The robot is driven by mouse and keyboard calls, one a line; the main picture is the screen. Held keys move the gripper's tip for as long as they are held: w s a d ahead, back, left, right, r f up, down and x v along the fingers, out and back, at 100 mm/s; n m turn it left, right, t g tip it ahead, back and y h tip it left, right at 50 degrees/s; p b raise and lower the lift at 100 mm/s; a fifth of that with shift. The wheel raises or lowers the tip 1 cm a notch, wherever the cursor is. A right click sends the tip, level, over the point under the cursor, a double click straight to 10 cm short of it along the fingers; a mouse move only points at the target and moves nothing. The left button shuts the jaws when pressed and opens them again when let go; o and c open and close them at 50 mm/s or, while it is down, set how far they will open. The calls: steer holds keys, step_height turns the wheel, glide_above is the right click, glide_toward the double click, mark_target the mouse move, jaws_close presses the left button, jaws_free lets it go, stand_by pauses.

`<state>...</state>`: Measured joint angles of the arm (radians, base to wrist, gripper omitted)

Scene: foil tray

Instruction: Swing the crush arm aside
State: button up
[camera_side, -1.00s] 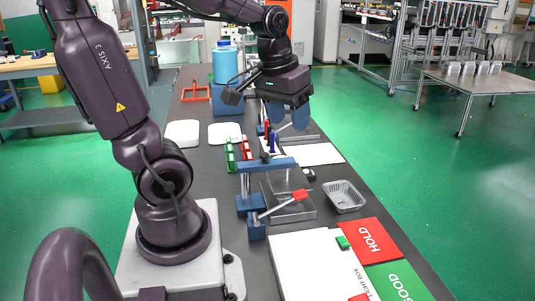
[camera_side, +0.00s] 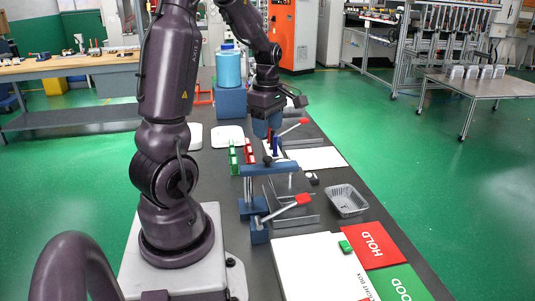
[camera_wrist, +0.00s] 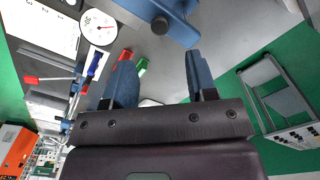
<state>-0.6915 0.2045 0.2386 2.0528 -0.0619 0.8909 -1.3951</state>
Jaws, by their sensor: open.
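A blue test fixture stands mid-bench, with a blue crossbeam (camera_side: 268,170) topped by a dark knob; I take this beam to be the crush arm, but cannot be sure. In the wrist view the blue beam (camera_wrist: 178,33) with its dark round knob shows at top centre, ahead of the fingers. A red-tipped lever (camera_side: 302,199) sticks out at the fixture's front. My gripper (camera_side: 268,130) is behind and above the crossbeam, fingers pointing down. In the wrist view my gripper (camera_wrist: 160,82) has its two blue fingers apart, with nothing between them. An empty foil tray (camera_side: 347,199) sits right of the fixture.
Green and red racks (camera_side: 242,157) stand just left of the fixture. Another red-tipped lever (camera_side: 303,121) is behind it. A dial gauge (camera_wrist: 98,27) shows in the wrist view. A blue bottle (camera_side: 229,67) stands farther back. A white light box (camera_side: 310,265) and the red HOLD area (camera_side: 372,243) lie in front.

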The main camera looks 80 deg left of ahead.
mark_target(268, 157)
step_height(268, 157, down, 8)
steer(key=shift+f, duration=0.1)
steer(key=shift+c, duration=0.2)
jaws_close()
